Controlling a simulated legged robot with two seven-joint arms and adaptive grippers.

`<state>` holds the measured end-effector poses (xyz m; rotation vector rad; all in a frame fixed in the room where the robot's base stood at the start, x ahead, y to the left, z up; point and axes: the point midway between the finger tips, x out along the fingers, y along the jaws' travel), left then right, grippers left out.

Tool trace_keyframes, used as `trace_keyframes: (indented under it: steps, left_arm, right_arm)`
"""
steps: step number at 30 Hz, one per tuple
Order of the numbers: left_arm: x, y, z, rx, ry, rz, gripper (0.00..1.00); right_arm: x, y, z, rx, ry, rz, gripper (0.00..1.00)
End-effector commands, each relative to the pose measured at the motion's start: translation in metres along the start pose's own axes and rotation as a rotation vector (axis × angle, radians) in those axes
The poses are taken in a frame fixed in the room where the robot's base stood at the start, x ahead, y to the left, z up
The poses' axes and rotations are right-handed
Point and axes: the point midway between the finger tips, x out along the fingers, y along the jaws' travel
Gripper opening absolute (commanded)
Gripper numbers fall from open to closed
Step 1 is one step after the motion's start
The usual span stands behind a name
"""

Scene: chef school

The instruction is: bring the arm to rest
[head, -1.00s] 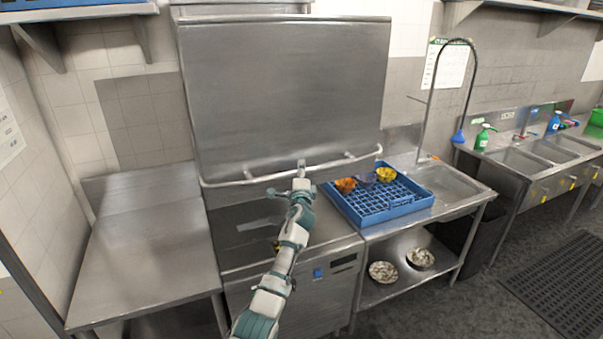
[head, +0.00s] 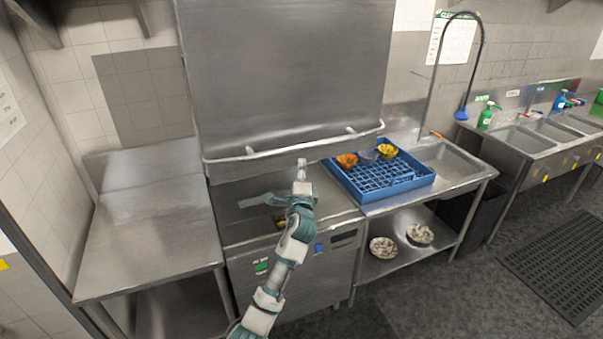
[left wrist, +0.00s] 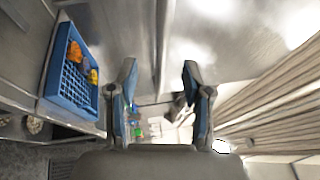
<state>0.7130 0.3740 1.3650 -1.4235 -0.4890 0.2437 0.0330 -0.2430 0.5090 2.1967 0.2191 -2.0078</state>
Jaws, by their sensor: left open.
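My left arm reaches up from the bottom of the head view, in front of the steel dishwasher (head: 285,80). My left gripper (head: 302,172) is near the machine's handle bar (head: 250,155) and looks small there. In the left wrist view the two fingers of the left gripper (left wrist: 160,90) stand apart with nothing between them. My right gripper does not show in either view.
A blue dish rack (head: 378,182) with several small bowls stands right of the machine, and it also shows in the left wrist view (left wrist: 62,88). Two patterned bowls (head: 420,235) sit on the lower shelf. The left steel table (head: 150,230) is bare.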

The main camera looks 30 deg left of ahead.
Motion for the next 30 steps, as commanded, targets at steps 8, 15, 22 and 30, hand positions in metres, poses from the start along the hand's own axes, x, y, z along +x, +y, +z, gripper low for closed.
trace_keyframes:
  steps: [8,15,22,30]
  left_arm:
    - [-0.003,0.000,0.000,0.001,0.000,0.000,0.50]
    - [-0.003,0.000,0.000,0.000,0.000,0.000,0.50]
    - [-0.007,0.063,-0.016,-0.027,0.042,0.086,0.50]
    - [-0.061,0.274,-0.052,-0.161,0.133,0.393,0.50]
  right_arm:
    - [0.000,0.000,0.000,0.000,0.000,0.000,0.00]
    - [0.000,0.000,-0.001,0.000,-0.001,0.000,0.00]
    - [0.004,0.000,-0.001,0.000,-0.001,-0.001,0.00]
    - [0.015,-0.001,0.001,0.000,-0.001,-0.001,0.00]
